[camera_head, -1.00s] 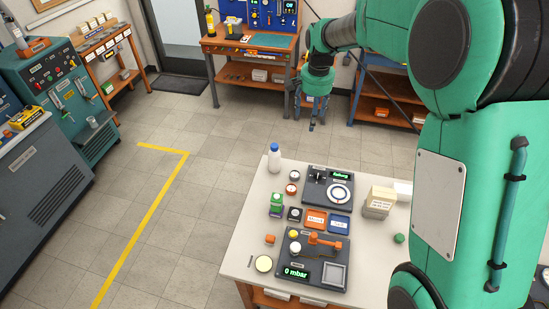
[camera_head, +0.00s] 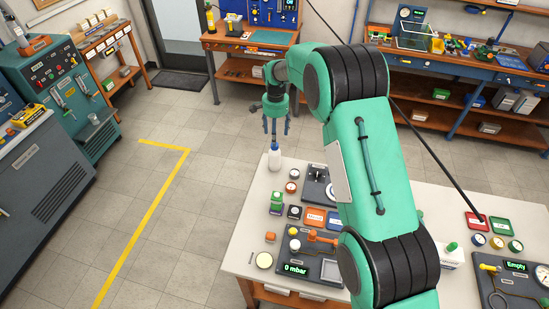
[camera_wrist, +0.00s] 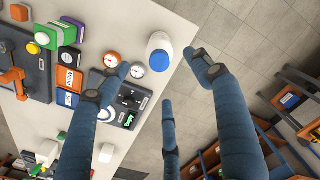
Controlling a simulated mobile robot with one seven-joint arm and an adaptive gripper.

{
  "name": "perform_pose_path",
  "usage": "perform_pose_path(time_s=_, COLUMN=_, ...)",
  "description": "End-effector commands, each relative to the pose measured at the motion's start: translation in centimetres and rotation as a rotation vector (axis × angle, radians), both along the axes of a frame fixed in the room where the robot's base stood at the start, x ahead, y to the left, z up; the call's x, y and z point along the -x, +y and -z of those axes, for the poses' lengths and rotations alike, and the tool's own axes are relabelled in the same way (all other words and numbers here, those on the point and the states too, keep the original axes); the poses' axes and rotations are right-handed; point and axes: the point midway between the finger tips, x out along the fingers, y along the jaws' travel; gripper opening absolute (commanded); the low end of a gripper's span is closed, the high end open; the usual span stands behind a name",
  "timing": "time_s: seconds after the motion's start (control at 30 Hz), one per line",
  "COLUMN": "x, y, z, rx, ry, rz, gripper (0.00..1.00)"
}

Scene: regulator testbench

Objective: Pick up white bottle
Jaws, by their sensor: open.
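The white bottle (camera_head: 274,160) with a blue cap stands upright near the far left corner of the white table (camera_head: 262,225). In the wrist view the bottle (camera_wrist: 158,46) shows at the upper middle, cap facing the camera, close to the table edge. My gripper (camera_head: 276,132) points down just above the bottle in the head view. It is open and empty. In the wrist view its fingers (camera_wrist: 160,72) are spread wide, with the bottle showing beyond and between the two outer fingertips. I cannot tell the exact height gap between the fingertips and the cap.
Small round gauges (camera_head: 291,187) stand just to the right of the bottle. A dark panel unit (camera_head: 314,180), a green block (camera_head: 277,197) and coloured boxes (camera_head: 315,216) crowd the table nearby. Floor lies open to the bottle's left.

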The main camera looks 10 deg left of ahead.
Motion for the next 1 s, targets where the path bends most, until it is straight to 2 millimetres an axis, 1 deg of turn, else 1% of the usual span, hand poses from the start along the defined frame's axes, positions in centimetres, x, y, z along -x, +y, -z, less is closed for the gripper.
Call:
perform_pose_path(time_s=0.3, x=0.0, y=0.0, z=0.0, rx=0.0, ry=0.0, rz=0.0, gripper=0.65)
perform_pose_path(time_s=0.47, x=0.0, y=0.0, z=0.7, rx=0.0, ry=0.0, rz=0.0, gripper=0.65)
perform_pose_path(time_s=0.67, x=0.0, y=0.0, z=3.1, rx=0.001, ry=0.001, rz=0.0, gripper=0.65)
perform_pose_path(time_s=0.9, x=0.0, y=0.0, z=6.8, rx=0.001, ry=0.001, rz=0.0, gripper=0.65)
perform_pose_path(time_s=1.0, x=0.0, y=0.0, z=7.8, rx=0.001, ry=0.001, rz=0.0, gripper=0.65)
